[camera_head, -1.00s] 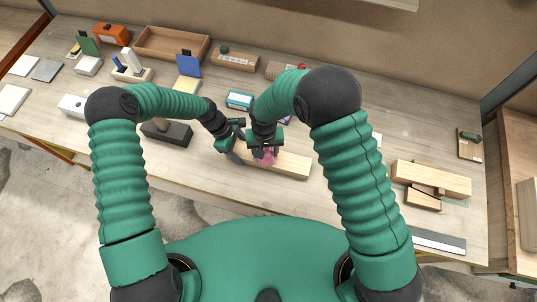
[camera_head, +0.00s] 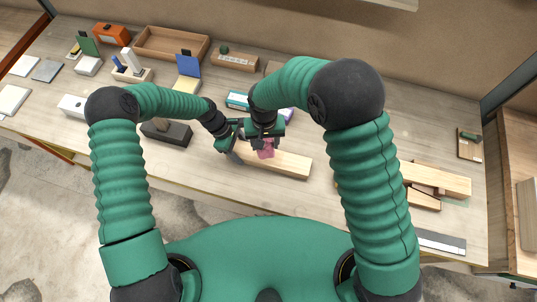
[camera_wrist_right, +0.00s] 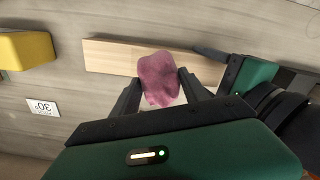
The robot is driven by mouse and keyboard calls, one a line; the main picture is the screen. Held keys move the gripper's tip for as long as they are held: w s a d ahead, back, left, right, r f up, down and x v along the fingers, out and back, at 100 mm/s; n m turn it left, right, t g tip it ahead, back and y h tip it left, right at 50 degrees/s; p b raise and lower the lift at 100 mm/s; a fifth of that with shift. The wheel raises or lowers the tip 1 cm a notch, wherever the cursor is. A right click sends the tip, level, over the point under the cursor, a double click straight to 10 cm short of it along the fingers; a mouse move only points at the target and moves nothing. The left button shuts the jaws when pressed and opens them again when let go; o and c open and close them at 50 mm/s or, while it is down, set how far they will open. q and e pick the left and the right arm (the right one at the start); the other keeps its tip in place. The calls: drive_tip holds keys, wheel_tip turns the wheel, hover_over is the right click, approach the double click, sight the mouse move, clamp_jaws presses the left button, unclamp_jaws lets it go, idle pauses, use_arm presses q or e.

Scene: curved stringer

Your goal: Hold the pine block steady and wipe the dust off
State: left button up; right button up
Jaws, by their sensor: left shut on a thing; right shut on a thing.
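The pine block (camera_head: 290,164) lies flat on the bench, its long side running left to right; it also shows in the right wrist view (camera_wrist_right: 108,56). My left gripper (camera_head: 232,150) is shut on the block's left end. My right gripper (camera_head: 263,143) is shut on a crumpled pink cloth (camera_head: 265,152) over the block's left half. In the right wrist view the cloth (camera_wrist_right: 158,80) sits between the two dark fingers and overlaps the block. Whether it presses on the wood is hard to tell. Dust on the block cannot be made out.
A dark block with a post (camera_head: 168,132) stands left of my left gripper. Stacked wooden pieces (camera_head: 438,180) and a metal rule (camera_head: 440,241) lie to the right. Boxes and an open wooden tray (camera_head: 172,43) line the back.

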use_arm(q)
drive_tip(key=o, duration=1.4)
drive_tip(key=shift+o, duration=0.5)
drive_tip(key=shift+o, duration=1)
drive_tip(key=shift+v, duration=2.5)
drive_tip(key=v, duration=1.2)
